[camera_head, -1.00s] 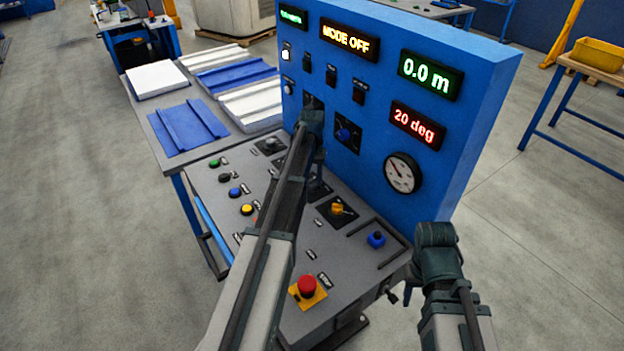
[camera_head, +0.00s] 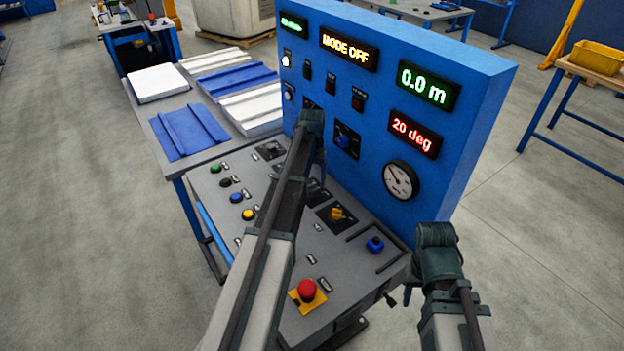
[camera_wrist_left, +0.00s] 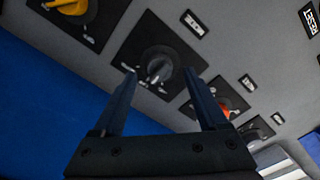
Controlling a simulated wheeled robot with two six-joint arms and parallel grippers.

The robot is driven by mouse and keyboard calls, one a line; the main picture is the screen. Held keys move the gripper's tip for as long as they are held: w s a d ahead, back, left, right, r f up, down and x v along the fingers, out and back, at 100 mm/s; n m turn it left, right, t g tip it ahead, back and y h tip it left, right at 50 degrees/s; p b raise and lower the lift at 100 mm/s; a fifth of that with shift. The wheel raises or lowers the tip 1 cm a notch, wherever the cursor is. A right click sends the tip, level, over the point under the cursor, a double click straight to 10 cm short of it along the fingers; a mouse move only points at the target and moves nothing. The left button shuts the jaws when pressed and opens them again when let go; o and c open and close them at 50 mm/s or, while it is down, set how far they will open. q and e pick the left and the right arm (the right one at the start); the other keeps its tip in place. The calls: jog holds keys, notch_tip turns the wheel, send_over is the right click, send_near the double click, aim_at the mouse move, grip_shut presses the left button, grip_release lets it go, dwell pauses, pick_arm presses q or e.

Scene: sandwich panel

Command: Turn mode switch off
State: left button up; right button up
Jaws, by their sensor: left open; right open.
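The mode display (camera_head: 348,47) on the blue upright panel reads MODE OFF in yellow letters. In the left wrist view a dark rotary knob (camera_wrist_left: 158,69) on a black plate lies between the fingertips of my left gripper (camera_wrist_left: 159,76). The gripper is open, with one finger on each side of the knob; I cannot tell whether they touch it. In the head view my left arm hides this knob and most of the gripper (camera_head: 317,172). My right gripper (camera_head: 408,292) hangs beside the console's right end, away from the switches, and is partly hidden.
The sloped console carries a yellow knob (camera_head: 337,214), a blue knob (camera_head: 375,244), a red emergency button (camera_head: 307,290) and several coloured buttons along its left side. The blue panel (camera_head: 470,130) rises directly behind.

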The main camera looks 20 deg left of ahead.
notch_tip(320, 180, up, 12)
jog(key=p, duration=1)
jog(key=shift+f, duration=0.25)
jog(key=shift+f, duration=0.1)
